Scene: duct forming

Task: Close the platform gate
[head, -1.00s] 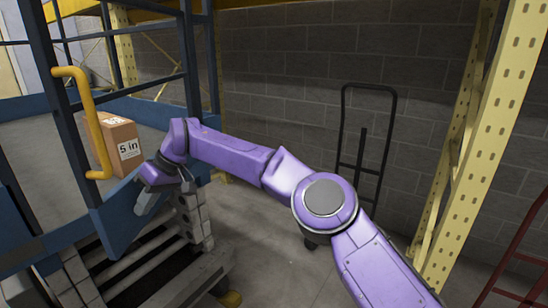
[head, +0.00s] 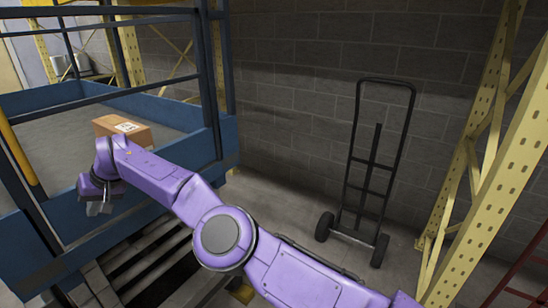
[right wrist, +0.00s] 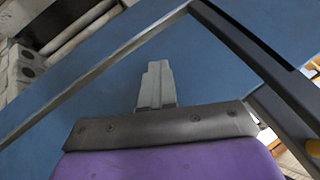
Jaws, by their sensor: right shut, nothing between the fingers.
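The platform is a blue railed lift deck (head: 180,117) at the left of the head view. A dark blue gate post (head: 28,205) with part of a yellow handle (head: 18,158) stands at the left edge; the rest of the gate is cut off, so I cannot tell how far it stands open. My right gripper (head: 98,208) is shut and empty, in front of the deck's near edge and right of the post. In the right wrist view its closed fingers (right wrist: 156,85) lie over a blue panel (right wrist: 215,75), with a dark bar beside them. My left gripper is not in view.
A cardboard box (head: 122,131) sits on the deck. A black hand truck (head: 370,165) stands by the block wall, left of a yellow rack post (head: 500,180). Some floor around the hand truck is clear.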

